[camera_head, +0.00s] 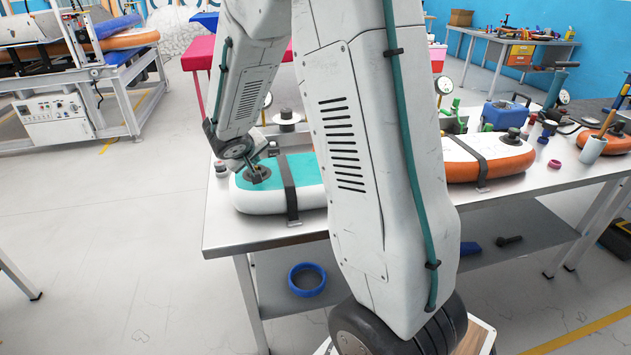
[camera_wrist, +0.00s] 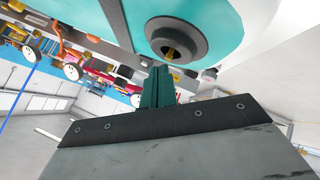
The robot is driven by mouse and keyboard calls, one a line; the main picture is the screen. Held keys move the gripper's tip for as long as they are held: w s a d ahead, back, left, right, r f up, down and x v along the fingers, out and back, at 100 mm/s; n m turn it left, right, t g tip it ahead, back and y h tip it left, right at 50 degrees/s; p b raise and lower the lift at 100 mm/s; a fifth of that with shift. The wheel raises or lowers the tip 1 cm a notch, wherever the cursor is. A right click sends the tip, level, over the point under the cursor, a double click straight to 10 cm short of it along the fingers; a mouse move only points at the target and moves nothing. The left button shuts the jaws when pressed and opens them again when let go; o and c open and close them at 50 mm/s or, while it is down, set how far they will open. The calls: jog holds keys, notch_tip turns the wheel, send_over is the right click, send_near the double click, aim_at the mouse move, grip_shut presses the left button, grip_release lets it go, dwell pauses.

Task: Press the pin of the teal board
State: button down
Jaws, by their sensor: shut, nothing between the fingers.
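The teal board (camera_head: 305,166), teal on top with white sides, lies on the metal table under a dark strap (camera_head: 288,188). Its round dark valve (camera_head: 260,173) is at the left end, and the valve also shows in the wrist view (camera_wrist: 188,36). A brass-coloured pin (camera_wrist: 172,53) sits in the valve's centre. My gripper (camera_wrist: 160,70) is shut and empty, its teal fingertips close to the pin. It is over the valve in the head view (camera_head: 256,172). I cannot tell whether the tips touch the pin.
An orange board (camera_head: 460,163) with its own strap and valve lies farther right on the table (camera_head: 225,236). Pumps, gauges and a blue box (camera_head: 505,114) stand behind it. A blue ring (camera_head: 307,280) lies on the lower shelf. My arm hides the table's middle.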

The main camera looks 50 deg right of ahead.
jog(key=shift+f, duration=0.6)
dwell(0.4)
jog(key=shift+r, duration=1.2)
notch_tip(320, 180, up, 6)
